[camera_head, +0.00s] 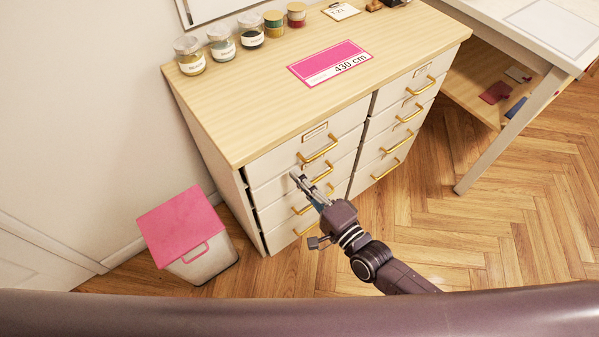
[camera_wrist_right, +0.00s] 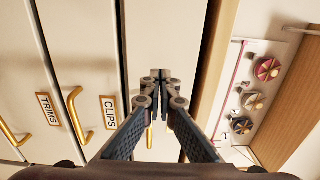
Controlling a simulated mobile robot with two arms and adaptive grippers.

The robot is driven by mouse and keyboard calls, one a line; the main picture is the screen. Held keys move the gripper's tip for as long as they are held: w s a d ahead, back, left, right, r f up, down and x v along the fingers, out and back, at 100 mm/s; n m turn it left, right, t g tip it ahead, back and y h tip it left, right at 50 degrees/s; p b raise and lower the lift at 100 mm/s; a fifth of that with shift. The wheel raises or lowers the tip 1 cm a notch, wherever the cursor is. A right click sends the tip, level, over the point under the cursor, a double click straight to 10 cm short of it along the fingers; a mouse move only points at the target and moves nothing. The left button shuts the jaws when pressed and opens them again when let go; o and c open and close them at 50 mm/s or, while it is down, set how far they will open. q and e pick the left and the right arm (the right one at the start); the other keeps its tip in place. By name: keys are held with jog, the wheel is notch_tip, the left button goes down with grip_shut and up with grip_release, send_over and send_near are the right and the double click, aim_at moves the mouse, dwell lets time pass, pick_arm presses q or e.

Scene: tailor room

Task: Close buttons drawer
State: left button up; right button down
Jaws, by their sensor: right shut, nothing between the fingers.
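The cream drawer cabinet (camera_head: 222,132) stands against the wall, with two columns of drawers and gold handles. The top left drawer (camera_head: 273,162) has a label too small to read; its front looks nearly flush, and I cannot tell if a small gap remains. In the wrist view, labels read TRIMS (camera_wrist_right: 49,108) and CLIPS (camera_wrist_right: 110,111); no buttons label is readable. My right gripper (camera_head: 297,178) is shut and empty in front of the upper left drawers, beside the second handle (camera_head: 323,172). It also shows in the wrist view (camera_wrist_right: 160,76). My left gripper is out of view.
Several jars (camera_head: 221,44) and a pink card (camera_head: 330,62) rest on the wooden cabinet top (camera_head: 237,108). A bin with a pink lid (camera_head: 180,227) stands left of the cabinet. A white table (camera_head: 545,95) is at the right. Wooden floor (camera_head: 490,235) lies clear at front right.

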jog(key=p+v, duration=0.2)
jog(key=v, duration=0.8)
jog(key=s+d+f+n+g+h, duration=0.2)
jog(key=d+f, duration=0.2)
jog(key=f, duration=0.5)
jog(key=s+d+f+n+g+h, duration=0.1)
jog(key=d+f+n+h, duration=0.25)
jog(key=f, duration=0.55)
jog(key=s+d+f+n+g+h, duration=0.2)
jog(key=d+f, duration=0.2)
jog(key=f, duration=0.6)
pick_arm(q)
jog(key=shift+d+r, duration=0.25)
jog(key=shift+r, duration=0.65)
pick_arm(e)
jog(key=s+d+f+n+g+h, duration=0.1)
jog(key=s+f+n+g, duration=0.1)
jog(key=s+f, duration=0.3)
jog(key=s+d+f+n+g+h, duration=0.1)
jog(key=s+f, duration=0.4)
jog(key=s, duration=0.8)
jog(key=s+d+f+n+g+h, duration=0.1)
jog(key=s+d+f+n+g, duration=0.1)
jog(key=s+f+g, duration=0.3)
jog(key=s+d, duration=0.1)
jog(key=s, duration=0.3)
jog(key=shift+s+d+f+n+g, duration=0.15)
jog(key=shift+s+f+n+g, duration=0.15)
jog(key=shift+f+n, duration=0.05)
